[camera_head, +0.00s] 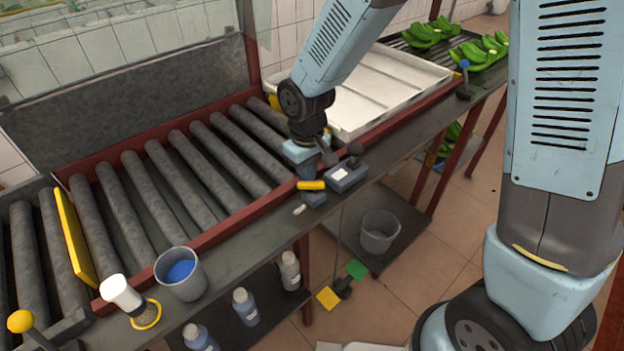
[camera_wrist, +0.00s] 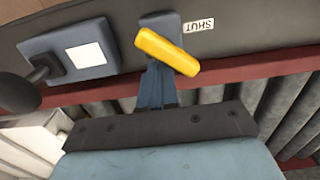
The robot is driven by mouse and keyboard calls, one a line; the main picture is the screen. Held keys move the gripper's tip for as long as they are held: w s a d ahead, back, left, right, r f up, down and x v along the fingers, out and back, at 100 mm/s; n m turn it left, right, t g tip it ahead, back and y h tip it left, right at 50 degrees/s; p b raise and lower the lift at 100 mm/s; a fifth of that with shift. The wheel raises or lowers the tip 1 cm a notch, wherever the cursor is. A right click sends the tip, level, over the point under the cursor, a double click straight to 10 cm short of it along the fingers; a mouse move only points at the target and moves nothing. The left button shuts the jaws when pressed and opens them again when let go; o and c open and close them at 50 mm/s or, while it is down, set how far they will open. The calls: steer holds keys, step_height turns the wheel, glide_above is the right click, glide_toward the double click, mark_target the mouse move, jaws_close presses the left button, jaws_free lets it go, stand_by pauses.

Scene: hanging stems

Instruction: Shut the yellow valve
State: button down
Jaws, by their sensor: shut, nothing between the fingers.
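The yellow valve has a bar handle (camera_head: 311,185) on a blue body at the bench's front edge. In the wrist view the handle (camera_wrist: 167,52) slants from upper left to lower right. A white label reading SHUT (camera_wrist: 199,26) lies beside it, and the handle does not point straight at it. My gripper (camera_head: 304,163) is shut and empty, pointing down just behind the handle. In the wrist view its fingers (camera_wrist: 157,88) reach up to the handle, which hides their tips. I cannot tell whether they touch it.
A blue-grey box with a dark knob (camera_head: 346,177) stands right beside the valve. Rollers (camera_head: 166,172) lie behind it, and a white tray (camera_head: 385,88) at the back right. A bucket with blue contents (camera_head: 180,275) and a brush (camera_head: 128,299) stand front left. A bin (camera_head: 379,232) stands below.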

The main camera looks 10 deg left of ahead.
steer(key=shift+s+a, duration=0.35)
stand_by(0.4)
steer(key=shift+s+a, duration=0.25)
steer(key=shift+s, duration=0.2)
